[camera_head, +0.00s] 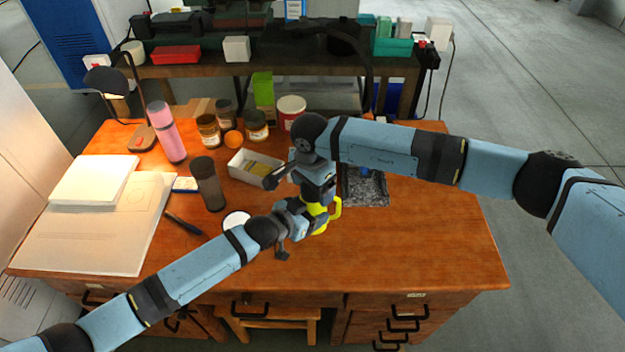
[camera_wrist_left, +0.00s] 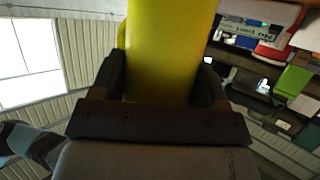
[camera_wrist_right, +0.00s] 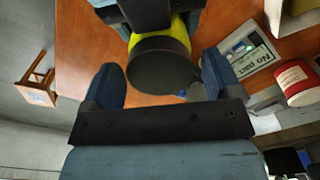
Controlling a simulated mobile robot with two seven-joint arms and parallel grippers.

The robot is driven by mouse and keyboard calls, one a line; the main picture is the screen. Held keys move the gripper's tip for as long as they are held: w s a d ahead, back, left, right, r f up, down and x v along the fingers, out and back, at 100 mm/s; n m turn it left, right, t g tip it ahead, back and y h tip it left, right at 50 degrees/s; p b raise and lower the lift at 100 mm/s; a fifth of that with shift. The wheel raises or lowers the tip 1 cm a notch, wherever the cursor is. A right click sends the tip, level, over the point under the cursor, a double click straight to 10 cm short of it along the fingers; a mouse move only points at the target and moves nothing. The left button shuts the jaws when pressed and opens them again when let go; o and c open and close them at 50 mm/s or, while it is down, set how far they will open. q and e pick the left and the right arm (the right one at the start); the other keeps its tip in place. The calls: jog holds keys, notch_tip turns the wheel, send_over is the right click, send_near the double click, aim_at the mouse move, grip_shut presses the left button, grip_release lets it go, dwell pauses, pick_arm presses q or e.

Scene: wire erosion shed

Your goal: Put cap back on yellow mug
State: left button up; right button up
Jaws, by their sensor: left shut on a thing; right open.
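The yellow mug (camera_head: 321,222) is held above the desk, with its handle at the right in the head view. My left gripper (camera_head: 310,215) is shut on the mug; in the left wrist view the yellow body (camera_wrist_left: 168,50) fills the space between both fingers. A dark grey round cap (camera_wrist_right: 165,70) shows at the mug's end in the right wrist view and appears to be on it; whether it is fully seated I cannot tell. My right gripper (camera_wrist_right: 163,85) is open, with one finger on each side of the cap. In the head view my right wrist hides the mug's top.
A dark tumbler (camera_head: 208,184), a white round piece (camera_head: 236,220) and a white tray (camera_head: 243,171) are left of the mug. A dark square tray (camera_head: 366,197) is behind right. Jars and a pink bottle (camera_head: 166,131) stand further back. The desk's front right (camera_head: 430,250) is clear.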

jog(key=c, duration=0.9)
jog(key=o, duration=1.1)
jog(key=r, duration=1.2)
jog(key=shift+s+a, duration=0.15)
jog(key=shift+a, duration=0.05)
pick_arm(q)
jog(key=o, duration=1.8)
jog(key=shift+s, duration=0.1)
